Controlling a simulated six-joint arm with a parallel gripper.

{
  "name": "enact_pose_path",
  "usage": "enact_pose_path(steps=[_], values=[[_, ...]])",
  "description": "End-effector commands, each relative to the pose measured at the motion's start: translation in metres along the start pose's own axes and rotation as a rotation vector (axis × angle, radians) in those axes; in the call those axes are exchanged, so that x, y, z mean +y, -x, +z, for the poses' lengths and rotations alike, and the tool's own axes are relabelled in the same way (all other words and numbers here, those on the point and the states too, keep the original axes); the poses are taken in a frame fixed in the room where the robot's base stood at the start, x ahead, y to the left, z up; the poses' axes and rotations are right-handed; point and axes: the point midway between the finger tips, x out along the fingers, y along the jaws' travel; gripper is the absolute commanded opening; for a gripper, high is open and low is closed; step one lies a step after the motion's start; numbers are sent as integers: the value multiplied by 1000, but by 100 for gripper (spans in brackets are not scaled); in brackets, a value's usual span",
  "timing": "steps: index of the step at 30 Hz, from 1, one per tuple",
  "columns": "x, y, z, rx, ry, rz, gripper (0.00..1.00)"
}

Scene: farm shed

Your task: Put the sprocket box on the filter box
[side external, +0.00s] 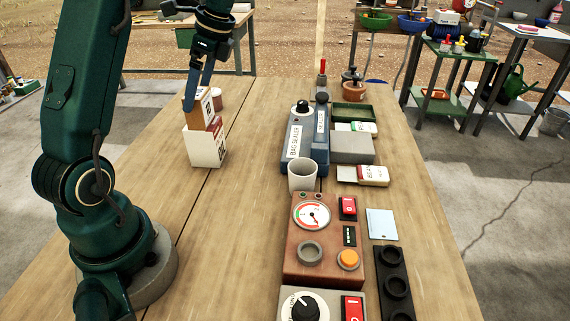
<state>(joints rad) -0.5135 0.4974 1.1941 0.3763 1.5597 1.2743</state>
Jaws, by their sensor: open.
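A small brown box with a pale label (204,106), which seems to be the sprocket box, stands on the top of a larger white box (205,150), which seems to be the filter box. The print is too small to read. The white box stands upright on the table. My gripper (199,90) is open and points down at the brown box, with one finger by its left side and the other behind its top. I cannot tell whether the fingers touch it.
A reddish-brown pot or jar (216,98) stands just behind the boxes. To the right are a blue bag sealer (297,140), a pale cup (302,177) and a brown control box with a gauge (322,262). The wooden table is clear in front of the boxes.

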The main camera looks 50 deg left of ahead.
Motion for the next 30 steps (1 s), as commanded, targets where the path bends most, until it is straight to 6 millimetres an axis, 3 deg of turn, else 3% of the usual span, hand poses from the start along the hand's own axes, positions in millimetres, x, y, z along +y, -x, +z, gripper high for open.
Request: enact_pose_path(steps=[12, 30], values=[[0, 51, 0, 1, -1, -3, 100], [9, 82, -5, 27, 33, -45, 100]])
